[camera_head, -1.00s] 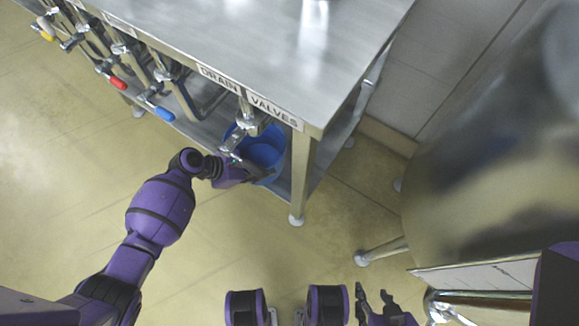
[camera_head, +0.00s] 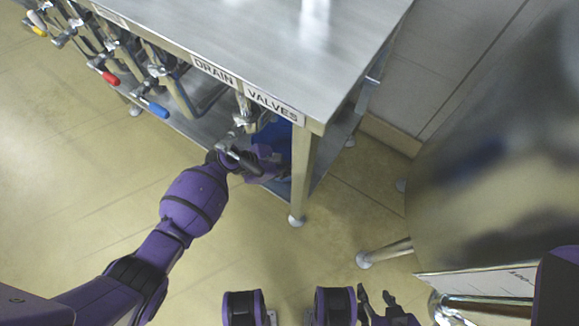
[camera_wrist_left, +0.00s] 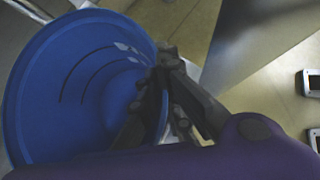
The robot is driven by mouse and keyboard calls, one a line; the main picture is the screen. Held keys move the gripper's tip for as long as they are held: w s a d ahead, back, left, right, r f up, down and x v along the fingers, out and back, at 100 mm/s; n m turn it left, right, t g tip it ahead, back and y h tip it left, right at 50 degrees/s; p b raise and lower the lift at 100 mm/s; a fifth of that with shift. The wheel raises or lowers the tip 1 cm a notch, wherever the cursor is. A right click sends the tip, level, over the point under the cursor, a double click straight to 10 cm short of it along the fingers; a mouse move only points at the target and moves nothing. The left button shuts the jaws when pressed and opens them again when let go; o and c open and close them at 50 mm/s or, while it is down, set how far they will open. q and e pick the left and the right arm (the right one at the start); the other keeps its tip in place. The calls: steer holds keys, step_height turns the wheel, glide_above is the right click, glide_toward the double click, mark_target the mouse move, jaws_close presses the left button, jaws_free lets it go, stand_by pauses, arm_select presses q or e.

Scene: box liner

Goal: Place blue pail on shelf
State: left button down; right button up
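The blue pail (camera_head: 277,142) is at the lower shelf (camera_head: 200,126) of the steel table, close to the front right leg and mostly behind my left gripper and the valve fittings. In the left wrist view the pail (camera_wrist_left: 65,85) fills the left side, with its round open top facing the camera. My left gripper (camera_wrist_left: 160,95) is at its right rim, the dark fingers on both sides of the wall and seemingly shut on it. Whether the pail's base touches the shelf is hidden. My right gripper (camera_head: 376,298) is empty, its fingers apart, at the bottom of the head view.
The steel table top (camera_head: 270,50) overhangs the shelf. Pipes and valves with red (camera_head: 104,72) and blue (camera_head: 152,107) handles line its front. The table leg (camera_head: 301,180) stands right of my left gripper. A large steel vessel (camera_head: 500,150) is at the right. Floor in front is clear.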

arm_select(q)
steer(key=c, duration=2.4)
jaws_free()
steer(key=shift+f, duration=0.2)
steer(key=shift+c, duration=0.2)
steer(key=o, duration=0.5)
steer(key=shift+c, duration=0.2)
